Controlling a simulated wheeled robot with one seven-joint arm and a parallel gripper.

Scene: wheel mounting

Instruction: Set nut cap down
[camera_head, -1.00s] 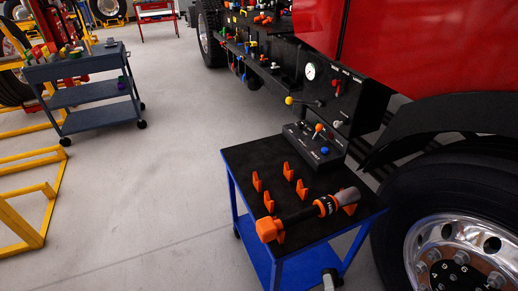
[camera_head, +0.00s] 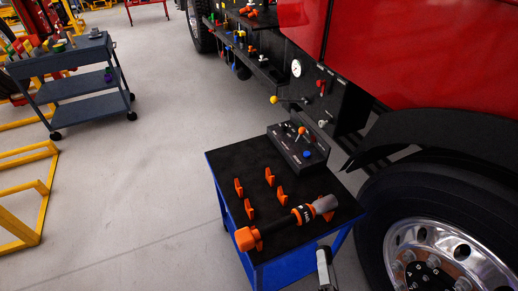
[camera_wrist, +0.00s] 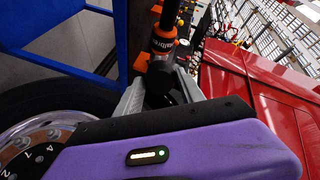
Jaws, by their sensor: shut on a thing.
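My gripper (camera_wrist: 160,98) shows in the wrist view with its two grey fingers around a small dark thing, most likely the nut cap. The nut cap's shape is mostly hidden by the fingers and dark parts behind. In the head view a small grey and black part at the bottom, just off the front right edge of the blue cart (camera_head: 228,222), looks like my gripper (camera_head: 323,256). No nut cap can be made out there. The cart's black top bears several orange holders (camera_head: 270,177) and an orange and black power tool (camera_head: 290,219).
A black control box (camera_head: 298,150) sits at the cart's back. The red truck's wheel (camera_head: 435,255) stands close on the right. A grey shelf cart (camera_head: 70,75) and yellow frames (camera_head: 25,210) are at the left, with clear floor between.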

